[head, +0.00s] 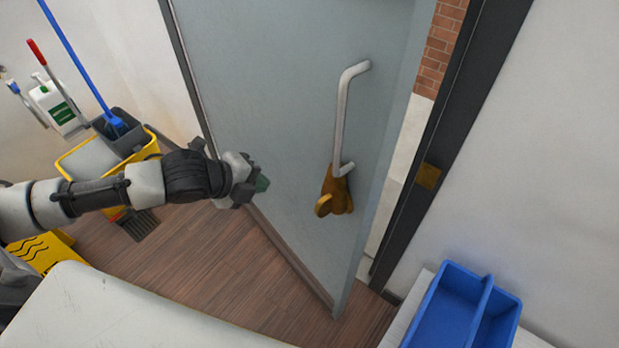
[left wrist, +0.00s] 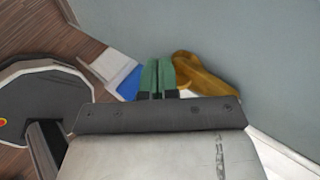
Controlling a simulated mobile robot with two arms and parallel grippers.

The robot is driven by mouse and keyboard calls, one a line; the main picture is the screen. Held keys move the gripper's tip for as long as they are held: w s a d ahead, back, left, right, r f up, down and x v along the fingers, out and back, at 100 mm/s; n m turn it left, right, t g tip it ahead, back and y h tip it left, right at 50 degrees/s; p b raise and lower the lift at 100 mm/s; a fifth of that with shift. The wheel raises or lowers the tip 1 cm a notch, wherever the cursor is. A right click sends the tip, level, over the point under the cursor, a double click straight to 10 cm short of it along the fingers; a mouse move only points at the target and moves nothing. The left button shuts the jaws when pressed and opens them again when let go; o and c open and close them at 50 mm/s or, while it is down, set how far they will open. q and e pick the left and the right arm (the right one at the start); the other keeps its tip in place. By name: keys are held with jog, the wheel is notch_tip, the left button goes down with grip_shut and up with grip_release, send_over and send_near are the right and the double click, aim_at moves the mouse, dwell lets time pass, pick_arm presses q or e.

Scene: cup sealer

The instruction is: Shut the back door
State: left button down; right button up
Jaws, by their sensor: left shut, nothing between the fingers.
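The back door (head: 270,90) is a grey-blue panel standing ajar, with a gap between its right edge and the dark door frame (head: 455,130). A silver vertical pull bar (head: 345,115) is on its face, with a brown-gold knob or latch piece (head: 335,193) at its lower end. My left gripper (head: 263,184) is shut and empty, in front of the door and left of the brown piece. In the left wrist view its green fingertips (left wrist: 158,76) are together, with the brown piece (left wrist: 205,74) just right of them in the picture. Contact with the door cannot be told.
A yellow mop bucket (head: 80,158) and a yellow floor sign (head: 40,252) stand at the left. A blue divided bin (head: 440,308) is at the lower right. Brick wall (head: 443,45) shows through the gap. Wooden floor (head: 210,265) in front of the door is clear.

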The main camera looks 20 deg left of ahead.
pick_arm(q)
send_near(309, 177)
jog(key=shift+p+x, duration=0.45)
jog(key=shift+x, duration=2.85)
pick_arm(e)
jog(key=shift+s+a+r, duration=0.4)
pick_arm(q)
jog(key=shift+d, duration=0.1)
